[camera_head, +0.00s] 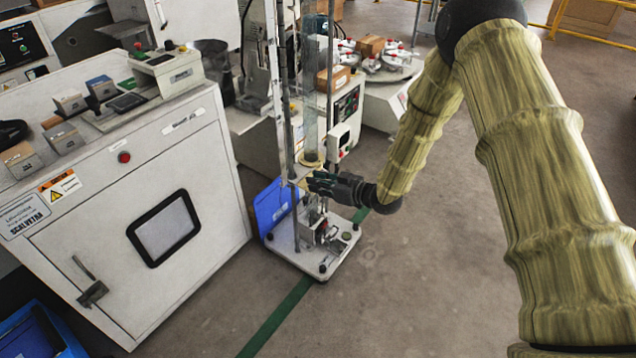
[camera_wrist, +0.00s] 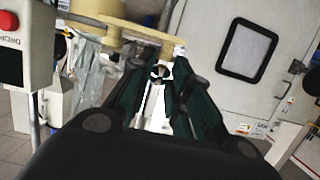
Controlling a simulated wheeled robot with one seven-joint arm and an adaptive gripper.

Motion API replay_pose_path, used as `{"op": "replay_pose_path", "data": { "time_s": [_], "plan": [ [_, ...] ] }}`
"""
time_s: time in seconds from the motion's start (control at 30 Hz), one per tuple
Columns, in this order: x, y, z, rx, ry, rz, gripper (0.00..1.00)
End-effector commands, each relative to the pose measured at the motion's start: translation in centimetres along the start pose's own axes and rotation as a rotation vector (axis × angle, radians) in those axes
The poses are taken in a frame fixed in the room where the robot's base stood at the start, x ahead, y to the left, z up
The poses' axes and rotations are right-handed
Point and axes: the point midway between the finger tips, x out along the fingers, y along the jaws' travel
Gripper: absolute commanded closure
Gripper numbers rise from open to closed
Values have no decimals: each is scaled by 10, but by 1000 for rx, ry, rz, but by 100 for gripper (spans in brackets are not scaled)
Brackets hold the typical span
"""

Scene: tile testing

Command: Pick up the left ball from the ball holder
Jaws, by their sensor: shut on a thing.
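My gripper (camera_head: 318,182) is at the upright test stand (camera_head: 298,245), its fingers pointing left beside the lower part of the clear tube. In the wrist view, my gripper (camera_wrist: 160,78) has its dark green fingers closed around a small shiny metal ball (camera_wrist: 159,71) at the fingertips. A tan bracket (camera_wrist: 133,32), which looks like the ball holder, lies just beyond the fingertips. I cannot tell whether the ball still touches it. No second ball is clearly visible. In the head view the ball is hidden by the fingers or too small to see.
A clear vertical tube (camera_head: 315,95) and metal posts rise close to my gripper. A blue bin (camera_head: 271,206) stands behind the stand's base. A large white cabinet (camera_head: 130,210) is at left. A control box (camera_wrist: 22,40) is near at upper left in the wrist view. The floor at right is open.

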Motion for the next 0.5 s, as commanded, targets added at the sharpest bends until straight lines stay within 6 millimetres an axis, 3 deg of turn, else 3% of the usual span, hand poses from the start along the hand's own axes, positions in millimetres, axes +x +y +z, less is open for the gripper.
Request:
{"op": "replay_pose_path", "data": {
  "time_s": [0.5],
  "plan": [
    [-6, 0, -21, 0, 0, 0, 94]
  ]
}}
